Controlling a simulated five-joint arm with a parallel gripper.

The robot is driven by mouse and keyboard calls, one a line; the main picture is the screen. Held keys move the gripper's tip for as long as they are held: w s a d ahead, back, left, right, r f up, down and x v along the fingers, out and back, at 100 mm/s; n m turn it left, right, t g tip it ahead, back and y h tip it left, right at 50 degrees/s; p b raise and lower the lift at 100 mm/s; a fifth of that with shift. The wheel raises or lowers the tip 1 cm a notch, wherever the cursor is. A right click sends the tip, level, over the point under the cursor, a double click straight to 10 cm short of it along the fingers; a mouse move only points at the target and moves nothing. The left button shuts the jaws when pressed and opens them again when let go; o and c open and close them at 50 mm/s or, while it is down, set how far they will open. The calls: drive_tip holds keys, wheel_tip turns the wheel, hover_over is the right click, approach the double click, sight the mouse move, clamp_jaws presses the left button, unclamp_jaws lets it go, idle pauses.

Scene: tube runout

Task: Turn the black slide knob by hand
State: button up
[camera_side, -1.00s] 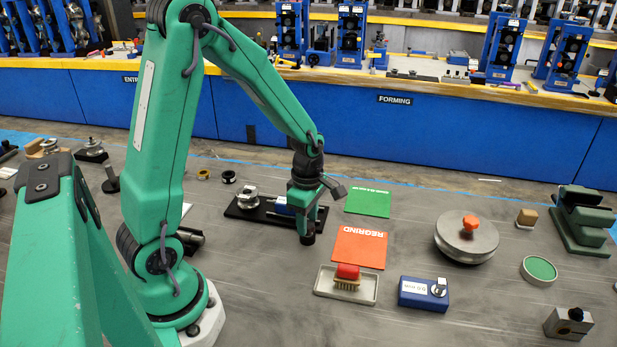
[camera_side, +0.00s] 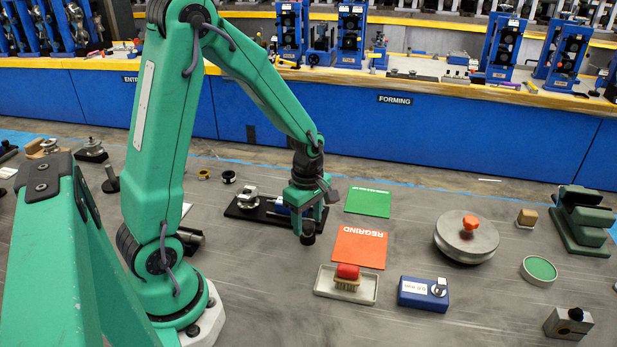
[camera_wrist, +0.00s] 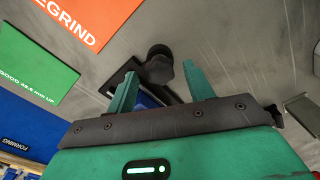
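The black slide knob (camera_side: 308,238) stands at the right end of a black slide base (camera_side: 240,212), which carries a silver fixture (camera_side: 249,197) and a blue block (camera_side: 282,205). My gripper (camera_side: 309,222) is over that right end, pointing down. In the wrist view my gripper (camera_wrist: 160,72) is open, with one green finger on each side of the knob (camera_wrist: 158,68). The knob shows in the gap near the fingertips, with space visible on both sides. Part of the base is hidden behind the fingers.
An orange REGRIND card (camera_side: 359,248) and a green card (camera_side: 368,202) lie right of the slide. A round metal weight (camera_side: 467,240) stands farther right.

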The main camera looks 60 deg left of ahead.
drive_tip(key=shift+r, duration=3)
drive_tip(key=shift+r, duration=0.15)
wheel_tip(320, 180, up, 8)
drive_tip(key=shift+f, duration=0.2)
drive_tip(key=s+d+r+m+t, duration=0.2)
drive_tip(key=s+m, duration=0.3)
drive_tip(key=m, duration=0.5)
drive_tip(key=s+d+r+m+t, duration=0.3)
drive_tip(key=s+d+r+m, duration=0.1)
drive_tip(key=m, duration=0.7)
drive_tip(key=shift+s+d+r+t, duration=0.3)
drive_tip(key=shift+s+d, duration=0.3)
drive_tip(key=shift+s, duration=0.4)
